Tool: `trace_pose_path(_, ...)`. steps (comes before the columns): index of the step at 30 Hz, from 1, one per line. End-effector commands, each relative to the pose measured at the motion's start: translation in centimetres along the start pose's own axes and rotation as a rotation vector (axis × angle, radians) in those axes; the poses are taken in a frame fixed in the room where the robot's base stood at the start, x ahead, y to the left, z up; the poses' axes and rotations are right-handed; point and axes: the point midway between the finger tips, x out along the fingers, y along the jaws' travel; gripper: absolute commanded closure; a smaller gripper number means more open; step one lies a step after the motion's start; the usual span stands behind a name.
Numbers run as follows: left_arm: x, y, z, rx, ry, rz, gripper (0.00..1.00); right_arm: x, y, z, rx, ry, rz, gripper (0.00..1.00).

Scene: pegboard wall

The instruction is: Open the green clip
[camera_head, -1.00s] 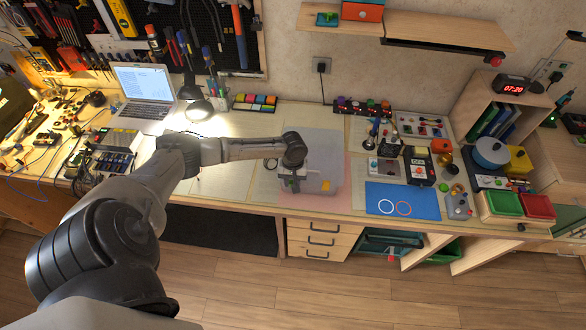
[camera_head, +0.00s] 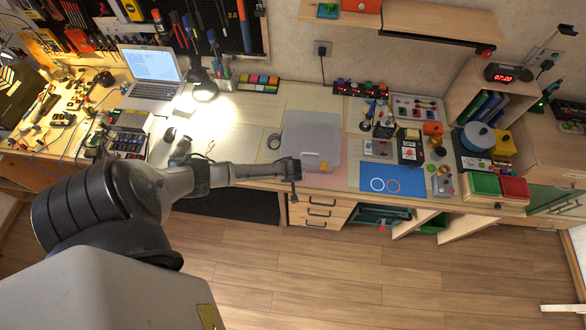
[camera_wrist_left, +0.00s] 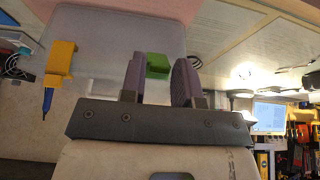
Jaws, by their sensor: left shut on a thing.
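A clear grey plastic box (camera_head: 310,135) with a closed-looking lid stands on the bench in the head view; it also shows in the left wrist view (camera_wrist_left: 105,30). The green clip (camera_wrist_left: 157,62) is on the box's side in the left wrist view. A yellow clip (camera_wrist_left: 60,62) is beside it on the same side, also seen in the head view (camera_head: 323,166). In the head view my left wrist hides the green clip. My right gripper is not in view.
A blue mat (camera_head: 392,178) with two rings lies right of the box. A lamp (camera_head: 204,88) and laptop (camera_head: 150,72) stand to the left. A blue tool (camera_wrist_left: 47,102) shows near the yellow clip in the wrist view. Drawers (camera_head: 318,212) are below the bench edge.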

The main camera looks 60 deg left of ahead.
Motion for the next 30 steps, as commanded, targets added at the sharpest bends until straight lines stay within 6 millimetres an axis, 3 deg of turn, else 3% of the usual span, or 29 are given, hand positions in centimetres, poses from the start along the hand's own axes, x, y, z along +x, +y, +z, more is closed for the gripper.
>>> trace_pose_path(16, 0.12, -0.06, 0.11, 0.0, 0.019, -0.001, 0.95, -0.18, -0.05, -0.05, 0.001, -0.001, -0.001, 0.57)
trace_pose_path(17, 0.12, -0.06, 0.11, 0.0, 0.019, -0.001, 0.69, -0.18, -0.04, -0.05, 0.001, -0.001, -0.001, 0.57)
trace_pose_path(21, 0.11, -0.06, 0.11, 0.0, 0.019, -0.001, 0.56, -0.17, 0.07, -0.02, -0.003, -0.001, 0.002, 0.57)
trace_pose_path(30, -0.05, -0.03, 0.12, 0.001, 0.018, 0.0, 0.53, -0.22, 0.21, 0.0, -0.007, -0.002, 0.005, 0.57)
